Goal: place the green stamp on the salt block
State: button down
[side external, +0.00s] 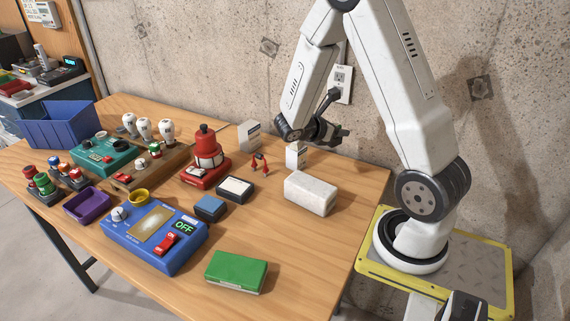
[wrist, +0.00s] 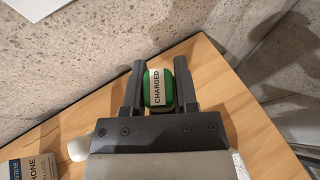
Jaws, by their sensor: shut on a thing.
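The green stamp (wrist: 158,88), with a white label reading "CHARGED", sits between the two fingers of my gripper (wrist: 158,85) in the wrist view. My gripper is shut on it. In the side view my gripper (side external: 336,133) is raised above the back right of the table, near the wall, and the stamp cannot be made out there. The salt block (side external: 310,194), a pale whitish brick, lies on the right part of the table, in front of and below my gripper. The gripper is apart from it.
A small white box (side external: 296,156) stands behind the salt block, below my gripper. A grey-white box (side external: 249,136), red pliers-like tool (side external: 260,162), white-topped pad (side external: 235,188) and red device (side external: 205,160) stand left. A green case (side external: 236,271) lies in front. The table's right end is clear.

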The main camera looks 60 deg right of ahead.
jog(key=w+a+r+t, duration=0.1)
jog(key=a+r, duration=0.2)
jog(key=a, duration=0.9)
jog(key=shift+w+n, duration=0.15)
jog(key=shift+n, duration=0.25)
jog(key=shift+f, duration=0.15)
send_over(314, 181)
jog(key=shift+a+f, duration=0.1)
jog(key=shift+f, duration=2)
jog(key=shift+f, duration=0.1)
jog(key=shift+f, duration=1.7)
jog(key=shift+f, duration=0.1)
